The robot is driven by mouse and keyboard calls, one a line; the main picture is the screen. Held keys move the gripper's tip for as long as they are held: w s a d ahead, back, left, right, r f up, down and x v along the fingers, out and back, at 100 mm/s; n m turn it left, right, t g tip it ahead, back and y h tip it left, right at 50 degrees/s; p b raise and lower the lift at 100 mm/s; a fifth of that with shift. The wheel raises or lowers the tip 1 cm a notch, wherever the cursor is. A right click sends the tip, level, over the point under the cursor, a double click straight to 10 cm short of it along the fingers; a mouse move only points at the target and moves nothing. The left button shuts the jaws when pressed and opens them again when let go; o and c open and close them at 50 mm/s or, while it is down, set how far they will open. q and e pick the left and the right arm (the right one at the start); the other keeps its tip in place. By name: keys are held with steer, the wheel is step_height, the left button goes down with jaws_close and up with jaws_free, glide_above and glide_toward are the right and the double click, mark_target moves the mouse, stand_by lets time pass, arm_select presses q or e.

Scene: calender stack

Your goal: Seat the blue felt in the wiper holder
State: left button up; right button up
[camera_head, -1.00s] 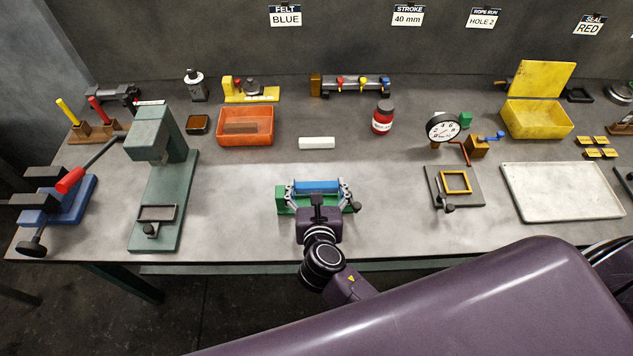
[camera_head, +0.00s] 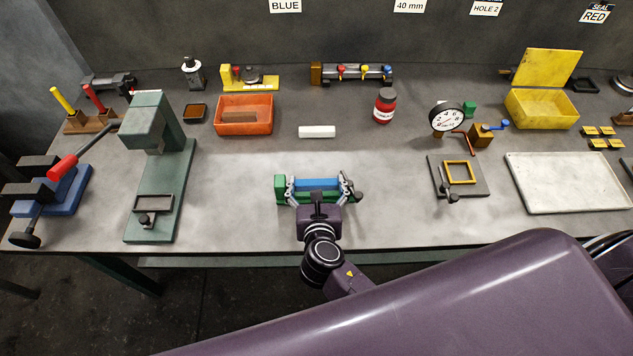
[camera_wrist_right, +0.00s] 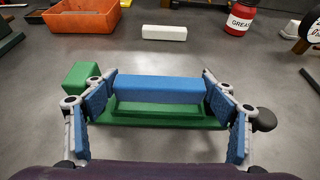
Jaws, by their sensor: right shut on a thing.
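The blue felt (camera_head: 316,184) is a straight bar, level and held lengthwise across my right gripper (camera_head: 318,187). In the right wrist view the blue-padded fingers stand at the two ends of the felt (camera_wrist_right: 158,89). The green wiper holder (camera_head: 281,190) lies on the bench under the felt, with a block at its left end and a dark knob at its right. In the wrist view the holder's front ledge (camera_wrist_right: 150,122) shows just below the felt. I cannot tell whether the felt's underside touches the holder. My left gripper is not in view.
A white block (camera_head: 317,132) and a red grease jar (camera_head: 384,106) stand behind the holder. An orange bin (camera_head: 244,127) is at back left, a green press (camera_head: 160,200) at left. A dial gauge (camera_head: 446,117) and a yellow frame fixture (camera_head: 459,172) are at right. Bench beside the holder is clear.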

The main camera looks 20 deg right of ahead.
steer(key=shift+p, duration=1)
stand_by(1.1)
steer(key=shift+f+b, duration=0.75)
steer(key=shift+f, duration=0.25)
steer(key=o, duration=1.2)
steer(key=shift+s, duration=0.1)
steer(key=v, duration=1.2)
steer(key=shift+d, duration=0.1)
